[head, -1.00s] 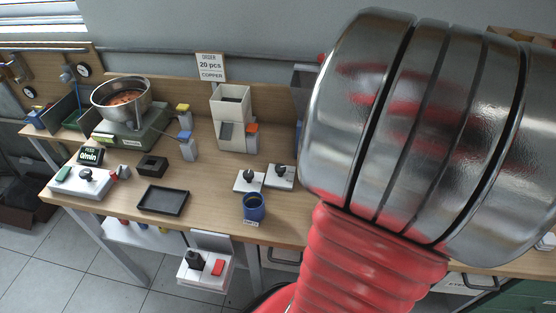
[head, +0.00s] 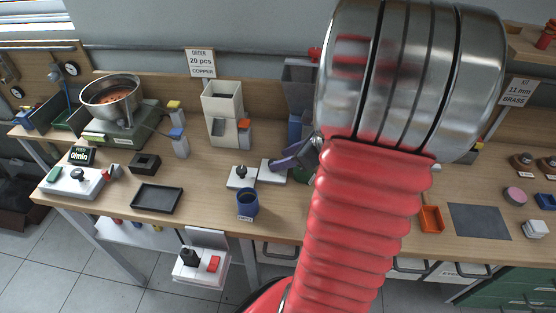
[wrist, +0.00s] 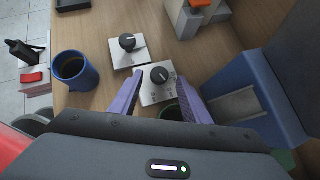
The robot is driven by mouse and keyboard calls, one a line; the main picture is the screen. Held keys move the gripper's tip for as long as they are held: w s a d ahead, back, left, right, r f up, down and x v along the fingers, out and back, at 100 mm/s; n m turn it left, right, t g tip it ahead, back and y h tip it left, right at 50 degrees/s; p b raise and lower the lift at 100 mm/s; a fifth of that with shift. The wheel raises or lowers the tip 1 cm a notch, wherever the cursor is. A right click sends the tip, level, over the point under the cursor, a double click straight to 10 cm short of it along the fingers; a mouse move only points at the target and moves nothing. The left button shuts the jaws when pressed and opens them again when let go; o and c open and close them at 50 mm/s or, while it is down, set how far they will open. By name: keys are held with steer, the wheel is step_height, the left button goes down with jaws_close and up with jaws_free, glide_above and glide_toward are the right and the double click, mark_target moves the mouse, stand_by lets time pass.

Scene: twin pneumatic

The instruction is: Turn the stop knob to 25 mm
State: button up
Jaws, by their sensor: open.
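Two white plates with black knobs lie on the bench. In the wrist view, one knob (wrist: 159,75) sits on the nearer plate (wrist: 149,96), between the two purple fingers of my gripper (wrist: 157,81). The fingers are open, one on each side, with no clear contact. The other knob (wrist: 127,42) is farther off, beyond the fingers. Plate markings are too small to read, so I cannot tell which is the stop knob. In the head view, my gripper (head: 275,165) partly covers the right plate. The left plate's knob (head: 242,171) is clear.
A blue cup (head: 247,203) stands in front of the left plate; it also shows in the wrist view (wrist: 75,70). A blue-sided unit (wrist: 260,95) stands close right of my gripper. A beige hopper (head: 222,110) is behind. A black tray (head: 157,198) lies left.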

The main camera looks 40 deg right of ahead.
steer(key=shift+x, duration=1.75)
steer(key=shift+c, duration=0.4)
steer(key=c, duration=0.9)
